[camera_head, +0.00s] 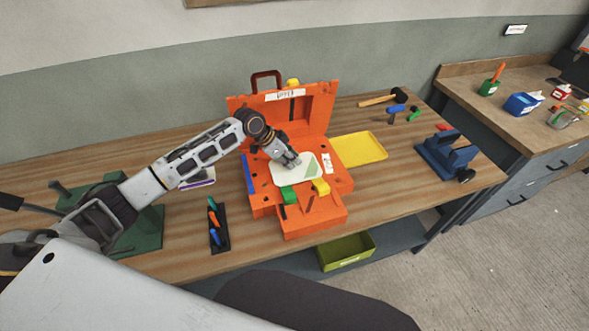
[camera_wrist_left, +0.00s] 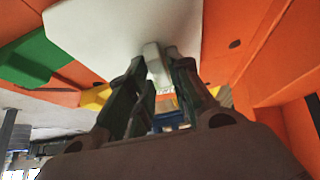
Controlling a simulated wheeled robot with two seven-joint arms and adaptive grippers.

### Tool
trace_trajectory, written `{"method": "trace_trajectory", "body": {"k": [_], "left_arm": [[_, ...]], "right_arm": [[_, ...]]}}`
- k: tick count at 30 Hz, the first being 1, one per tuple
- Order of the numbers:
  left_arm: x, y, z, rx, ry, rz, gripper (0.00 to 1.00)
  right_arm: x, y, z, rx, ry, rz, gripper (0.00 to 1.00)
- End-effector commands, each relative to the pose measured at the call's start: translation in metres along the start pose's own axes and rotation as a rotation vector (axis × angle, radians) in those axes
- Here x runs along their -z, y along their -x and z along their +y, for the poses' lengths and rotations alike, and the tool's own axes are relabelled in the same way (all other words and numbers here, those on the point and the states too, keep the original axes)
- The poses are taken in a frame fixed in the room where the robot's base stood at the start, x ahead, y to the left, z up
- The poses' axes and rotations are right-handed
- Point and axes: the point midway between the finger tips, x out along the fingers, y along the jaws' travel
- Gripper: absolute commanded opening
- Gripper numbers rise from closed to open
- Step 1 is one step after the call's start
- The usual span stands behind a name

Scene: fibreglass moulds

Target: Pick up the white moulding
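The white moulding (camera_head: 286,172) is a flat pale plate with a green patch on its right part. It lies in the open orange mould (camera_head: 268,200) on the workbench. My left gripper (camera_head: 292,161) is at the moulding's back edge, pointing down at it. In the left wrist view the moulding (camera_wrist_left: 105,25) fills the upper middle, and the left gripper's dark fingers (camera_wrist_left: 157,75) reach its edge. A small pale block shows between the fingertips. I cannot tell whether the fingers grip the moulding. My right gripper is not in view.
The mould's orange lid (camera_head: 318,108) stands up behind the moulding. Green (camera_head: 289,195) and yellow (camera_head: 321,187) clamps sit at its front edge. A yellow tray (camera_head: 358,149) lies to the right, a black tool tray (camera_head: 219,236) to the left. A blue vise (camera_head: 447,155) stands farther right.

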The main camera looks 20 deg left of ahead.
Motion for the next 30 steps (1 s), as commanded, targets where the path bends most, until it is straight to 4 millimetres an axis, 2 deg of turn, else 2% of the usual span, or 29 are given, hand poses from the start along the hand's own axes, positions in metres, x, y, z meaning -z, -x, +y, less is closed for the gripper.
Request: {"method": "trace_trajectory", "body": {"k": [1,3,4,20,26,30], "left_arm": [[0.0,0.0,0.0,0.0,0.0,0.0,0.1],[0.0,0.0,0.0,0.0,0.0,0.0,0.01],[0.0,0.0,0.0,0.0,0.0,0.0,0.0],[0.002,0.002,0.0,0.001,-0.001,0.001,0.0],[0.009,0.013,-0.001,0.002,-0.002,0.002,0.0],[0.019,0.028,-0.001,0.002,-0.002,0.004,0.0]], "right_arm": [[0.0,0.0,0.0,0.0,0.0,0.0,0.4],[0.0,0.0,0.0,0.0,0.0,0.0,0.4],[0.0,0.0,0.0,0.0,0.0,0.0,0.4],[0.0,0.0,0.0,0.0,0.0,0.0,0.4],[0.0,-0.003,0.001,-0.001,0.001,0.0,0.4],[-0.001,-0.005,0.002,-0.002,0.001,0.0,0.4]]}}
